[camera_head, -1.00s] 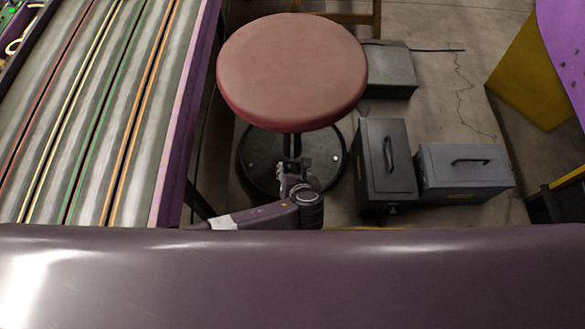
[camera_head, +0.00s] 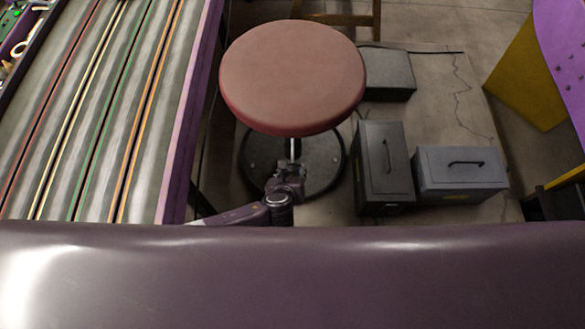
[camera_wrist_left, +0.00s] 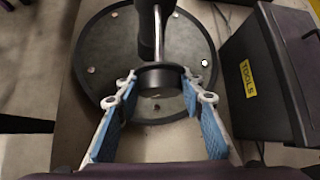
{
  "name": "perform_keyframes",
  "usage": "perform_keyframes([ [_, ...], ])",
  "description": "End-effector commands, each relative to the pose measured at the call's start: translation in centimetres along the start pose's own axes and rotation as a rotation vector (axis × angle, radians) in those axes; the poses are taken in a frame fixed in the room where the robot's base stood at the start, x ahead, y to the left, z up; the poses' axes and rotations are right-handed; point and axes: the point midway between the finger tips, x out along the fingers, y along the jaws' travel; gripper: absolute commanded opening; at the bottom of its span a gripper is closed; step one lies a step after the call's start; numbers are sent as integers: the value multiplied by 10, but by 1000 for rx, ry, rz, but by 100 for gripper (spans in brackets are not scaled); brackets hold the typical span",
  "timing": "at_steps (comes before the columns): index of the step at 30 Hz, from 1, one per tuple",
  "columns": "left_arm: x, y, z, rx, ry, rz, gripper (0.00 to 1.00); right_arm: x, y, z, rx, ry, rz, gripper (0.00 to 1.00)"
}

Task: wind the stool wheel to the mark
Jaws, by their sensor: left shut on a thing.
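The stool has a round red-brown seat (camera_head: 292,75) and a dark round base (camera_head: 325,172) with a shiny rod (camera_head: 295,148) between them. My left gripper (camera_head: 288,175) is under the front edge of the seat, in front of the rod. In the left wrist view the two blue-padded fingers of my left gripper (camera_wrist_left: 159,76) are on either side of a black round stool wheel (camera_wrist_left: 155,82) beside the rod, shut on it. I cannot make out a mark. My right gripper is not in view.
Two dark metal boxes (camera_head: 383,165) (camera_head: 460,172) stand right of the stool. Another grey box (camera_head: 388,75) is behind. A striped track table (camera_head: 90,110) is on the left. A purple surface (camera_head: 300,275) spans the front.

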Motion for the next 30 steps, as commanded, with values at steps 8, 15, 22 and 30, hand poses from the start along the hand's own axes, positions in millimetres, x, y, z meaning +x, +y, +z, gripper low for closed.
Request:
perform_keyframes([
  [8, 1, 2, -1, -119, 0, -119, 11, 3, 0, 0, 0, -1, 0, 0],
  [15, 1, 2, -1, -175, -1, -174, 11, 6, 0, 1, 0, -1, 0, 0],
  [22, 1, 2, 0, -189, -1, -188, 11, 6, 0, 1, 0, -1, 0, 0],
  [30, 1, 2, 0, -188, -1, -187, 11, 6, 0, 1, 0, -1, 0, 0],
])
